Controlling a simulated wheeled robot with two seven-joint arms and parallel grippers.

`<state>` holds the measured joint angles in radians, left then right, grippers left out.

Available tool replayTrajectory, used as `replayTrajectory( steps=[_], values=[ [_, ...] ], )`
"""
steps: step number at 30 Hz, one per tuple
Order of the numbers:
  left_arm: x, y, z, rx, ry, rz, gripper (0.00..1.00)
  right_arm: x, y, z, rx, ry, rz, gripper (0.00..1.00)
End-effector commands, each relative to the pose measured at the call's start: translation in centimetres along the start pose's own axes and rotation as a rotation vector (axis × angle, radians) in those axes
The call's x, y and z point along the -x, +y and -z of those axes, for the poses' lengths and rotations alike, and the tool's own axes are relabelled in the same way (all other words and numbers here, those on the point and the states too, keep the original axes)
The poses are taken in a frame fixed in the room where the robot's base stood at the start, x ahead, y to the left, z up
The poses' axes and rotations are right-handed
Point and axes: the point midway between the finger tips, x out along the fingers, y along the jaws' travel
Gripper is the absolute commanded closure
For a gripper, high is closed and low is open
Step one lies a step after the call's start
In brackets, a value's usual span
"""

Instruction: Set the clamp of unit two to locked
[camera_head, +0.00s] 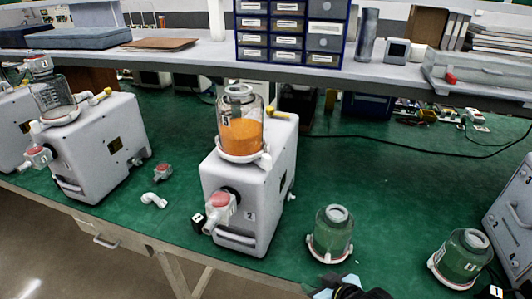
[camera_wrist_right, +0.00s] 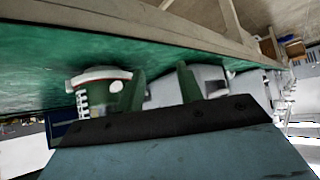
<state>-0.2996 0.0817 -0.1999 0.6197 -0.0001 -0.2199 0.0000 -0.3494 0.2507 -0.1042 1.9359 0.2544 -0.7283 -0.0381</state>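Unit two is the white pump housing (camera_head: 243,192) marked "2", in the middle of the green bench. A clear canister with orange contents (camera_head: 240,132) stands upright in its top collar. A yellow-tipped lever (camera_head: 276,113) sticks out behind the canister to the right; it looks like the clamp, but its setting is hard to tell. My right gripper (camera_head: 347,289) is at the bottom edge of the head view, low and right of unit two, apart from it. In the right wrist view its two fingers (camera_wrist_right: 160,86) stand apart with nothing between them. My left gripper is out of view.
Two green-tinted canisters (camera_head: 331,232) (camera_head: 461,257) stand on the bench right of unit two. Another pump (camera_head: 92,145) stands left, with a loose red-and-white fitting (camera_head: 162,172) and a white elbow (camera_head: 153,200) between. A shelf (camera_head: 190,57) with drawers overhangs the back.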

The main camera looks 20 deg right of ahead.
Motion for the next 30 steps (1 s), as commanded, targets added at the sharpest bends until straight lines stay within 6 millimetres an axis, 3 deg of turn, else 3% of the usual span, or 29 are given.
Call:
replayTrajectory(
  steps=[1, 3, 6, 9, 12, 16, 30],
  values=[
    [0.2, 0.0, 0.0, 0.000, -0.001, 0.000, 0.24, 2.1, 0.4, 6.1, 0.022, 0.148, 0.020, 0.64],
    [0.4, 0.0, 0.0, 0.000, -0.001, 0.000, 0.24, 5.2, 0.1, 12.6, 0.042, 0.325, 0.060, 0.64],
    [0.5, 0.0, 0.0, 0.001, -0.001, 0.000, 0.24, 9.8, -0.8, 19.2, 0.070, 0.522, 0.115, 0.64],
    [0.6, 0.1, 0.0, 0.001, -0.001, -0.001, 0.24, 13.5, -1.8, 23.0, 0.092, 0.652, 0.158, 0.64],
    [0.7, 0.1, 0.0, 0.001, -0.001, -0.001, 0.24, 15.5, -2.4, 24.9, 0.103, 0.719, 0.183, 0.64],
    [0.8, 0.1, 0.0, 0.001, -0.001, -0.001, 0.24, 15.6, -2.7, 25.9, 0.104, 0.743, 0.191, 0.64],
    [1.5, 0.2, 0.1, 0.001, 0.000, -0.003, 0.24, 9.3, -4.4, 31.5, 0.103, 0.740, 0.190, 0.64]
  ],
)
